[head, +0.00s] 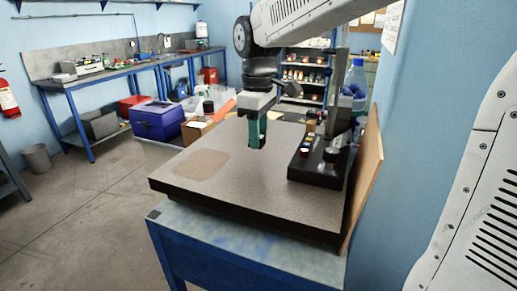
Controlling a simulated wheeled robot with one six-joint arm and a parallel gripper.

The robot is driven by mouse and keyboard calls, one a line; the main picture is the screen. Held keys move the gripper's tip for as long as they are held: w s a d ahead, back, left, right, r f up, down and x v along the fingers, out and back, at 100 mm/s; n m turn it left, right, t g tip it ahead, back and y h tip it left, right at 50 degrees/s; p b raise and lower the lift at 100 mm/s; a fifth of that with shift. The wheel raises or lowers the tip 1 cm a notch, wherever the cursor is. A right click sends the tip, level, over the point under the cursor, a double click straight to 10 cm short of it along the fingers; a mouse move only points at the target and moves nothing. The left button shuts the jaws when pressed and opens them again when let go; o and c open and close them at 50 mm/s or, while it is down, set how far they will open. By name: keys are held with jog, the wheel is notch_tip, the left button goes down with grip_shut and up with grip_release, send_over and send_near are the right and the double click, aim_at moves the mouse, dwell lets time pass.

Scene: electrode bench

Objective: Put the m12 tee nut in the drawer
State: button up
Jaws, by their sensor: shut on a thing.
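My gripper (257,146) points down over the middle of the speckled grey bench top (235,195), left of the black stand. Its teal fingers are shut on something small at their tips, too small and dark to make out. I cannot tell whether it is the m12 tee nut, and I see no tee nut elsewhere. I cannot make out a drawer in this view. I cannot tell whether the fingertips touch the bench top.
A black stand (317,172) with small coloured parts and an upright post fills the bench's right side, beside a leaning wooden board (366,172). A brown patch (202,164) marks the clear left part. A blue box (157,121) and cardboard box (196,131) stand behind.

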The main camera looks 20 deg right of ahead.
aim_at(258, 162)
jog(key=shift+s+f, duration=0.1)
jog(key=shift+f, duration=2.1)
jog(key=shift+f, duration=0.15)
jog(key=o, duration=1)
